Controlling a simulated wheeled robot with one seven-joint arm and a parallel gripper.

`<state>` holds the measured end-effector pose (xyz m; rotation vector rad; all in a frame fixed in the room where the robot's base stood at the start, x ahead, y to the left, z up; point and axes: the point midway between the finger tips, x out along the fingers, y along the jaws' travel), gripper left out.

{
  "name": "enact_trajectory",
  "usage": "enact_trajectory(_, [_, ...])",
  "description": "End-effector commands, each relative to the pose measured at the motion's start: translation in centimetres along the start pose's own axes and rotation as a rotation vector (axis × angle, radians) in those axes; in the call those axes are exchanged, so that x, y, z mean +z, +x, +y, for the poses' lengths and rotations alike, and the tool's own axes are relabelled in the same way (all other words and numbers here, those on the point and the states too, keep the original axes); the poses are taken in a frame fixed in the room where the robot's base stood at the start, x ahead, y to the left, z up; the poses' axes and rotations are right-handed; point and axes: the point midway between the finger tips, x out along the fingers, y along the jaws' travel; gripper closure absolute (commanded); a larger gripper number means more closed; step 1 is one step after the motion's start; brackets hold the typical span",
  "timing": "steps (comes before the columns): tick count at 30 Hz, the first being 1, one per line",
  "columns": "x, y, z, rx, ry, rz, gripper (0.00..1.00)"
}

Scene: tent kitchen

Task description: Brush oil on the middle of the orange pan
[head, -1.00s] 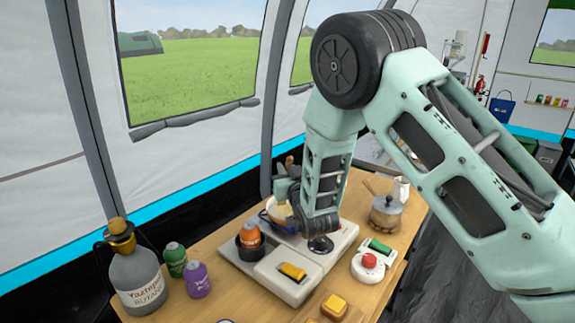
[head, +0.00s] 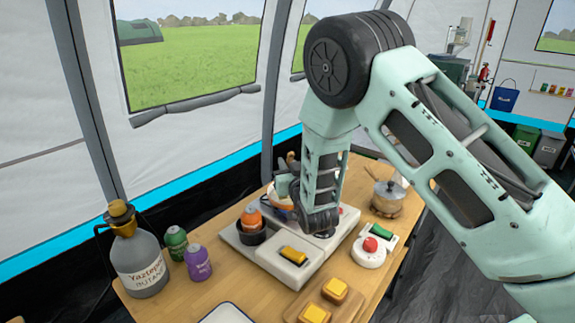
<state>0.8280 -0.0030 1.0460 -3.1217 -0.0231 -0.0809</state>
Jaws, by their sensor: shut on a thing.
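My gripper (head: 284,186) is over the far side of the white cooker (head: 305,262), largely hidden behind my own wrist. It is shut on what appears to be the brush (head: 290,158), whose brown end sticks up above it. Below it is a round pan (head: 279,205) with an orange and pale rim, mostly covered by my gripper and wrist. I cannot tell whether the bristles touch the pan.
A grey butane bottle (head: 140,262) and green (head: 176,243) and purple (head: 198,262) bottles stand left of the cooker. A metal pot (head: 387,199) and a red-buttoned device (head: 370,250) are right. Yellow blocks lie on a wooden board (head: 305,302) in front.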

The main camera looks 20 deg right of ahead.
Motion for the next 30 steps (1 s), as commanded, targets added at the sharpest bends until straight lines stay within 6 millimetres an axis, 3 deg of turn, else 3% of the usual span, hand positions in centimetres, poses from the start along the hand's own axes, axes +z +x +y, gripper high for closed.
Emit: enact_trajectory(30, [1.9, -0.1, 0.1, 0.0, 0.0, 0.0, 1.0])
